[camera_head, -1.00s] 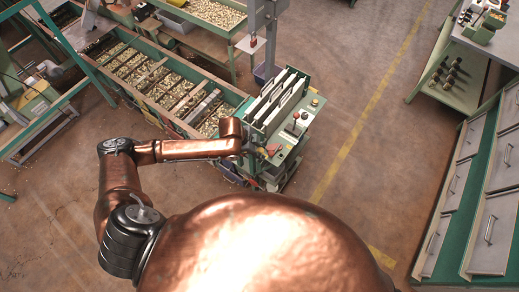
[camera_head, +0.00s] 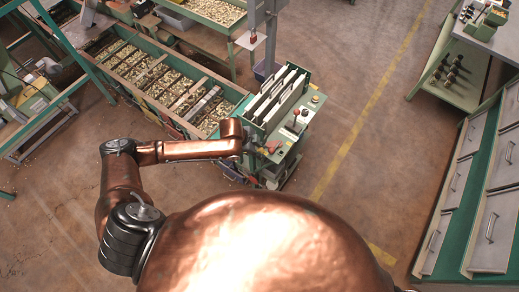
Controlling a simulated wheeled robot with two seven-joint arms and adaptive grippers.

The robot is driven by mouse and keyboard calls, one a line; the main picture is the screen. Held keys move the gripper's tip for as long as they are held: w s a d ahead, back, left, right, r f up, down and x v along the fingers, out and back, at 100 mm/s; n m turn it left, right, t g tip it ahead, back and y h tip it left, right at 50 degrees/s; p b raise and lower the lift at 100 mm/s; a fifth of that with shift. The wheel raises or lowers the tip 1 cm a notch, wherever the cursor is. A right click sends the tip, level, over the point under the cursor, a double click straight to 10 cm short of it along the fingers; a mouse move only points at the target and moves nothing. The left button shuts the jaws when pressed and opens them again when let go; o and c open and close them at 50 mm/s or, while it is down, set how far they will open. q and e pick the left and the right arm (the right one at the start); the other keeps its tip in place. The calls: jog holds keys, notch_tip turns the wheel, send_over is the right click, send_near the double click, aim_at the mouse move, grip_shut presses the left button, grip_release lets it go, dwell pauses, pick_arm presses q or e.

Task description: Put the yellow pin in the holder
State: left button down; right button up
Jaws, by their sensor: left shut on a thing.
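My left gripper (camera_head: 256,149) is at the end of my copper arm, at the front left edge of a small green station (camera_head: 287,144). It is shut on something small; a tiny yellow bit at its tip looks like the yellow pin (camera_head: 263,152). The fingers are too small and dark to show detail. Orange-red and white knobs stand on the station's top beside and beyond the gripper. I cannot make out which part is the holder. My right gripper is not in view.
White upright plates (camera_head: 275,95) stand in a rack on the station, just behind the gripper. A long green hopper trough (camera_head: 225,95) full of nuts lies to the left. A green drawer cabinet (camera_head: 447,215) is far right. The floor between is clear.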

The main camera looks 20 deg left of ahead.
pick_arm(q)
jog(key=shift+f, duration=0.65)
jog(key=c, duration=1.6)
grip_release()
jog(key=shift+f, duration=0.1)
jog(key=v, duration=1.2)
